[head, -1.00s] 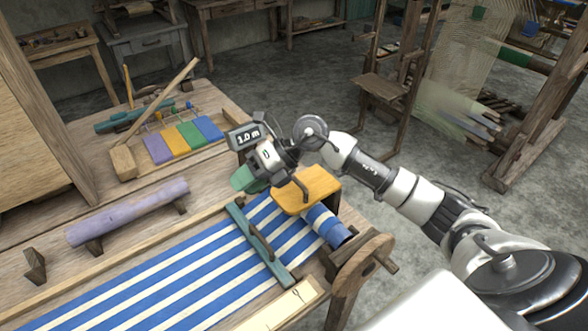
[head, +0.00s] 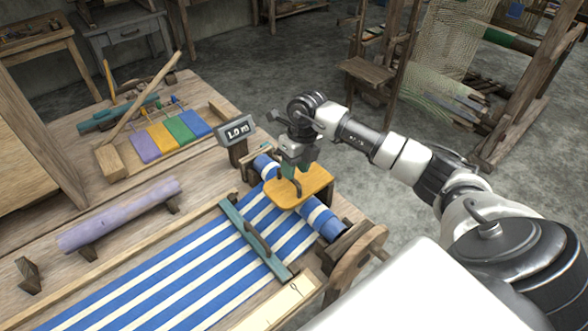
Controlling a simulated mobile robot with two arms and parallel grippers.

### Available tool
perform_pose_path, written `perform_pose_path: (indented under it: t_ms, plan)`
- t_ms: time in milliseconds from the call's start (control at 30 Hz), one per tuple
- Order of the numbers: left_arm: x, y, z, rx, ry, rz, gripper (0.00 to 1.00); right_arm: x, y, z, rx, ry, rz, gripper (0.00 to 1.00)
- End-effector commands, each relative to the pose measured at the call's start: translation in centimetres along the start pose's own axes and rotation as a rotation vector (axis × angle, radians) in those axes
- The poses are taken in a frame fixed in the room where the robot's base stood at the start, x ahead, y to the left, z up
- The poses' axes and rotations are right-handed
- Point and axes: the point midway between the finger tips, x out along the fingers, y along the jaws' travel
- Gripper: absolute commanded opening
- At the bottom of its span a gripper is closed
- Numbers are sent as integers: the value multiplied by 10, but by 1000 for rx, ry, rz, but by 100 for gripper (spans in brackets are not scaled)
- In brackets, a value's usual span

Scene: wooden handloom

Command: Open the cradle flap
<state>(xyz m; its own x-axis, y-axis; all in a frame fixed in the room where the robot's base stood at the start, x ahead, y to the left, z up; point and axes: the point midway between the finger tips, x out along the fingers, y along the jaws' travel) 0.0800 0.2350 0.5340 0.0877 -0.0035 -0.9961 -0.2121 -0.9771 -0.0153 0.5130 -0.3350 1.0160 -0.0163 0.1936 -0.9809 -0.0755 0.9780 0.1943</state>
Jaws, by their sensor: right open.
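The cradle flap appears to be the orange-yellow wooden panel (head: 304,190) lying over the blue-and-white cloth roll (head: 325,222) at the right end of the loom. It looks down over the roll, with a small dark handle on its top. My right gripper (head: 293,172) is open just above the flap's far left part, its green fingers pointing down by the handle. Whether the fingers touch the handle or straddle it cannot be told, and part of the flap is hidden behind them. My left gripper is out of view.
A small display on a post (head: 236,131) stands close left of the gripper. A teal bar (head: 255,240) crosses the striped cloth (head: 170,285). A wooden wheel (head: 357,262) is at the roll's near end. A purple roll (head: 118,215) and coloured blocks (head: 172,136) lie to the left.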

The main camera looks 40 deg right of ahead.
Motion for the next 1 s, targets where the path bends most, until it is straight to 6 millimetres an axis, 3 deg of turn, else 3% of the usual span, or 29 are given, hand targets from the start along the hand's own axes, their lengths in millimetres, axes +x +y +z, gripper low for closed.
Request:
perform_pose_path:
  t_ms: [200, 500, 767, 1000]
  plan:
    - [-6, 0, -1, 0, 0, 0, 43, 20, 1, 0, 0, 1, 1, 40]
    - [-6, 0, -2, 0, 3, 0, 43, 23, 0, 0, -1, -1, 1, 40]
    - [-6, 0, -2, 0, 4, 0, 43, 22, 0, 0, -1, -1, 1, 2]
    - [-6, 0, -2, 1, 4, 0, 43, 22, 0, 0, -1, -1, 1, 0]
